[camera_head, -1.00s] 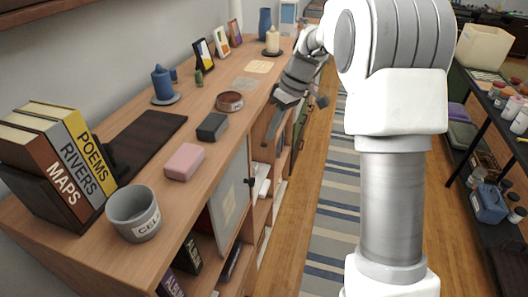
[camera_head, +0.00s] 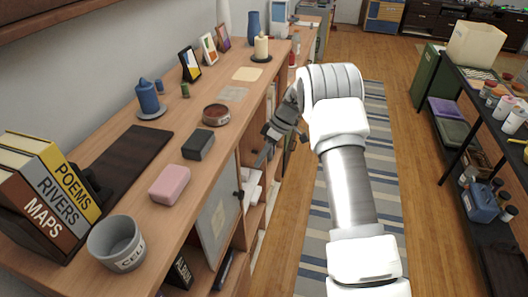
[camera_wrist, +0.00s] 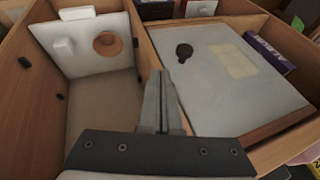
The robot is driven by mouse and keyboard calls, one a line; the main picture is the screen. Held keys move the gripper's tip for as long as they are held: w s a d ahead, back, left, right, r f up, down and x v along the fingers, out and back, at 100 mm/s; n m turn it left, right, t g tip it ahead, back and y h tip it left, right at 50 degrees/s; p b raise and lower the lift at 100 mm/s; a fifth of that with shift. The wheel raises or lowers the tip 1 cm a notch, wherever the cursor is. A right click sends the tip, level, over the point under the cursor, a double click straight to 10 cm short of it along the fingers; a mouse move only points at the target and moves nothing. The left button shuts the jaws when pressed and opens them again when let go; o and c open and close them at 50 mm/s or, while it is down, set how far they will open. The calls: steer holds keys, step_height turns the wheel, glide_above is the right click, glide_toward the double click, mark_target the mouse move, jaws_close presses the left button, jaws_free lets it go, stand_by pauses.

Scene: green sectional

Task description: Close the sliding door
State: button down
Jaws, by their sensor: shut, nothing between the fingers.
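The sliding door is a pale grey panel in a wood frame on the front of the long wooden cabinet, seen in the head view (camera_head: 219,224) and the wrist view (camera_wrist: 222,92). A small dark knob stands on it in the head view (camera_head: 239,195) and the wrist view (camera_wrist: 184,51). An open compartment (camera_wrist: 100,100) lies beside the door. My gripper (camera_head: 263,157) is shut and empty in front of the cabinet. In the wrist view its fingers (camera_wrist: 158,76) are near the door's knob-side edge; I cannot tell if they touch it.
The cabinet top (camera_head: 215,145) holds a pink block (camera_head: 169,184), a dark block (camera_head: 198,145), a grey cup (camera_head: 117,244), books and candles. White items sit in the open compartment. A striped rug (camera_head: 305,250) covers the aisle floor. A dark shelf (camera_head: 465,165) stands at the right.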

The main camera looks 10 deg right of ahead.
steer(key=s+a+f+p, duration=0.2)
steer(key=s+a+f, duration=0.1)
steer(key=f, duration=0.3)
steer(key=shift+s+a, duration=0.35)
steer(key=shift+a, duration=0.2)
